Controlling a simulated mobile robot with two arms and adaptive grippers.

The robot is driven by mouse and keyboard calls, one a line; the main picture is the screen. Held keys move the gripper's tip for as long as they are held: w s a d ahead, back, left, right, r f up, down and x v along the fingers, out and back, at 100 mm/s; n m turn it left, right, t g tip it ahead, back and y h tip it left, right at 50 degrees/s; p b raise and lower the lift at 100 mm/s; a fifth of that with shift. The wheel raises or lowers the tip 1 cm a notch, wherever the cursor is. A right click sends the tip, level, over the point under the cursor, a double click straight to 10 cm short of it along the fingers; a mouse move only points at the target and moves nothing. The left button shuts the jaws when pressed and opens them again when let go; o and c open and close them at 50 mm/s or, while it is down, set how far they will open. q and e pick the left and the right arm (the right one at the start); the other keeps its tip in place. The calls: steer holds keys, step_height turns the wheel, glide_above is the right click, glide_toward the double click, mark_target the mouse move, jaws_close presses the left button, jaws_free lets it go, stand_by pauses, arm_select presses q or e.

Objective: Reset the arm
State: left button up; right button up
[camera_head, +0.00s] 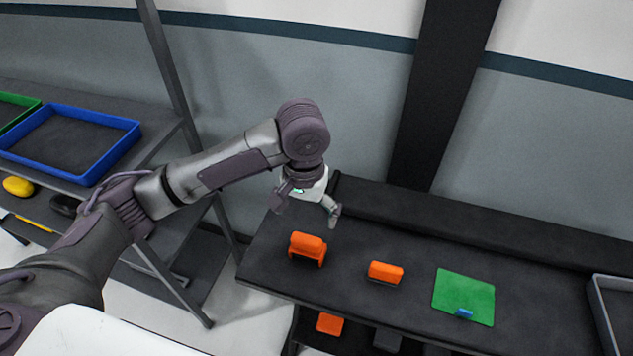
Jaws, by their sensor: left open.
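My left arm comes in from the left and reaches out over the far left part of the dark bench (540,247). My left gripper (306,209) hangs at its end, pointing down, with its fingers spread apart and nothing between them. It appears to be above the bench's back left part, behind a larger orange object (308,245). My right gripper does not show.
A smaller orange block (385,272) and a green sheet (463,293) with a small blue piece (464,314) lie on the bench. A grey tray (603,318) stands at the right edge. A blue tray (68,174) and a yellow object (18,186) are on the left shelf.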

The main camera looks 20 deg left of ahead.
arm_select(q)
steer(key=s+d+f+m+h, duration=0.1)
steer(key=s+d+f, duration=0.1)
steer(key=s, duration=0.1)
steer(key=s+d+f+t+h, duration=0.1)
steer(key=s+d+f, duration=0.1)
steer(key=s+f, duration=0.1)
steer(key=s+d+f+m+t+h, duration=0.1)
steer(key=s+d+f, duration=0.1)
steer(key=s+f, duration=0.1)
steer(key=shift+m+h, duration=0.3)
steer(key=shift+h, duration=0.1)
steer(key=s+a+f+n+t+y, duration=0.1)
steer(key=s+a+f+t+y, duration=0.2)
steer(key=s+a, duration=0.85)
step_height(320, 180, down, 28)
steer(key=s+a+g, duration=0.1)
steer(key=g, duration=0.2)
steer(key=s+a+f+g, duration=0.1)
steer(key=s+a+f, duration=0.2)
steer(key=s+f, duration=1.2)
steer(key=shift+s+f+y, duration=0.25)
steer(key=shift+s+y, duration=0.15)
steer(key=shift+s, duration=0.1)
